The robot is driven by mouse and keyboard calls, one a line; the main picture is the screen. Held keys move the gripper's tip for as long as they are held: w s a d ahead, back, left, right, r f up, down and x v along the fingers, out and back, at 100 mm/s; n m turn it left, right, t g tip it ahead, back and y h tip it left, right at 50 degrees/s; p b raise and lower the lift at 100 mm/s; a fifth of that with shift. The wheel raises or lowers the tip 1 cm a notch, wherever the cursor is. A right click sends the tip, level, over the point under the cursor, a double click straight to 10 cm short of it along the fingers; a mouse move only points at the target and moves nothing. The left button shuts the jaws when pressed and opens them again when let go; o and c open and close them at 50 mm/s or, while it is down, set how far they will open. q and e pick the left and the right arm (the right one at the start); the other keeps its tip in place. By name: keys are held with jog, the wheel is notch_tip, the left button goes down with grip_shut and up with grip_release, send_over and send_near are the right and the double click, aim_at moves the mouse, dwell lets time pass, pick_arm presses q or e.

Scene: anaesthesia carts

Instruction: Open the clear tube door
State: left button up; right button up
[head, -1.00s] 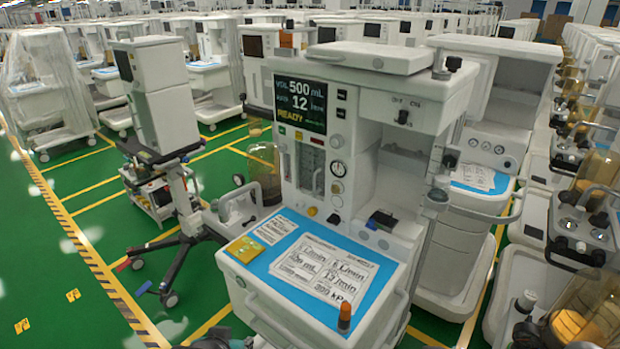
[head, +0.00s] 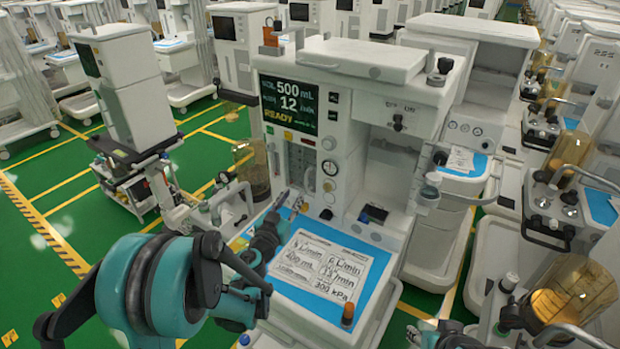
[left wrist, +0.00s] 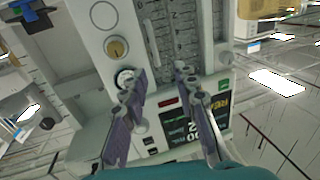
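The clear tube door (head: 301,163) is an upright panel over the flow tubes on the front of the middle anaesthesia machine, below its screen. It looks closed. It also shows in the left wrist view (left wrist: 178,35), with a slim pale bar (left wrist: 149,42) along one edge. My left gripper (head: 288,206) is in front of the panel, low and close to the door, above the blue work surface. In the left wrist view its two fingers (left wrist: 162,76) are apart with nothing between them; I cannot see any contact.
The machine's blue work top (head: 375,268) carries a printed card (head: 318,265) and an orange-capped bottle (head: 347,316). An amber canister (head: 251,170) stands left of the panel. Gauges and knobs (head: 329,185) sit right of the door.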

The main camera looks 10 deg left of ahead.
aim_at(306, 181)
pick_arm(q)
jog(key=w, duration=0.2)
jog(key=w+d+b, duration=0.1)
jog(key=w, duration=0.2)
jog(key=w+d, duration=0.1)
jog(key=w, duration=0.2)
jog(key=shift+f, duration=0.25)
jog(key=shift+s, duration=0.1)
grip_shut()
